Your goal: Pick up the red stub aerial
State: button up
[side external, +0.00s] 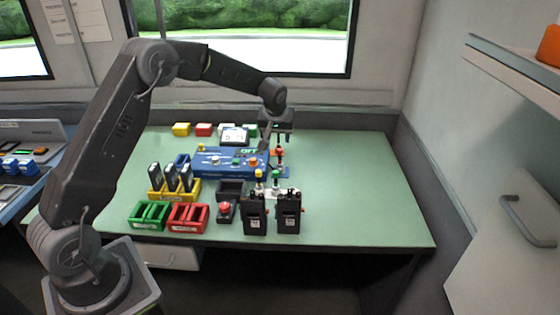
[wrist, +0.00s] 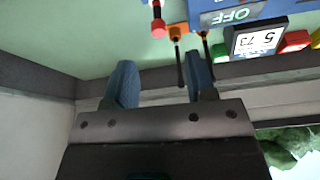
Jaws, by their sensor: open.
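A red stub (side external: 279,153), which looks like the red stub aerial, stands upright at the right end of the blue unit (side external: 225,162). My gripper (side external: 278,143) is open just above it. An orange piece (wrist: 177,32) with a dark stem is close beside the red tip. The lower part of the red stub is partly hidden among nearby parts in the side view.
Yellow-topped (side external: 259,174) and green-topped (side external: 275,174) stubs stand in front, behind two black radios (side external: 255,214) (side external: 289,211). A display (side external: 234,136) sits behind the blue unit. A yellow rack (side external: 160,196), green bin (side external: 149,215) and red bin (side external: 187,217) are left. The table's right side is clear.

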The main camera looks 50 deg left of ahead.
aim_at(280, 150)
jog(key=x, duration=0.9)
jog(key=shift+d, duration=0.1)
grip_shut()
dwell(0.4)
notch_tip(280, 150, up, 4)
jog(key=shift+r, duration=0.1)
jog(key=s+a+r, duration=0.6)
jog(key=s+a, duration=0.2)
jog(key=shift+s+a+r, duration=0.15)
jog(key=shift+a+r, duration=0.05)
jog(key=shift+r, duration=0.2)
